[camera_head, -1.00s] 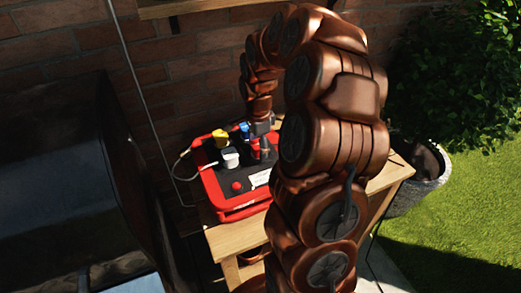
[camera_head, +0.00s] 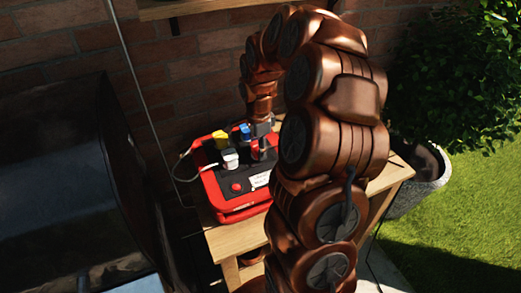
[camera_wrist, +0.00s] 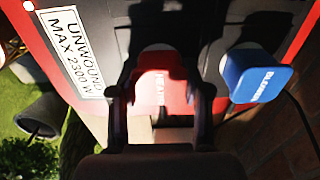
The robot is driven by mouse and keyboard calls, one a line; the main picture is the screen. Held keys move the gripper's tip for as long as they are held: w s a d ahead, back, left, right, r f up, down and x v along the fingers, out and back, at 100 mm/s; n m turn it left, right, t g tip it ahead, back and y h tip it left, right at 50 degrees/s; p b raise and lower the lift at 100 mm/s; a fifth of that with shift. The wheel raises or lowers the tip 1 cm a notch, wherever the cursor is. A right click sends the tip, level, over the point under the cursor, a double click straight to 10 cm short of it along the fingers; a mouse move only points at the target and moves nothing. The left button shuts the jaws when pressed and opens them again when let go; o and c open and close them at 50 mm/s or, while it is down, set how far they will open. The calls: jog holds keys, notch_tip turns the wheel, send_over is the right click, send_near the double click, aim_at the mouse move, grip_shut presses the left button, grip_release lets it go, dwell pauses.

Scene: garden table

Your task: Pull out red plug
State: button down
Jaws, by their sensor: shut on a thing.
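The red plug (camera_wrist: 160,88) shows in the wrist view between the two dark fingers of my gripper (camera_wrist: 164,92), with part of a light label on its face. My gripper is shut on it, one finger at each side. In the head view, my gripper (camera_head: 262,146) points down at the back right of the red and black socket box (camera_head: 213,196), and the fingers hide most of the plug. I cannot tell whether the plug's base still sits in its socket. The blue plug (camera_wrist: 258,77) stands just right of my gripper in the wrist view.
On the box are a yellow plug (camera_head: 220,138), a white plug (camera_head: 230,158) with a white cable, and a red button (camera_head: 236,187). The box stands on a wooden table (camera_head: 228,238) against a brick wall. A dark grill (camera_head: 60,190) is at left, a planter (camera_head: 425,182) at right.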

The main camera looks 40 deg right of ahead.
jog(key=shift+r, duration=0.1)
jog(key=shift+r+p, duration=0.3)
jog(key=shift+r, duration=2.6)
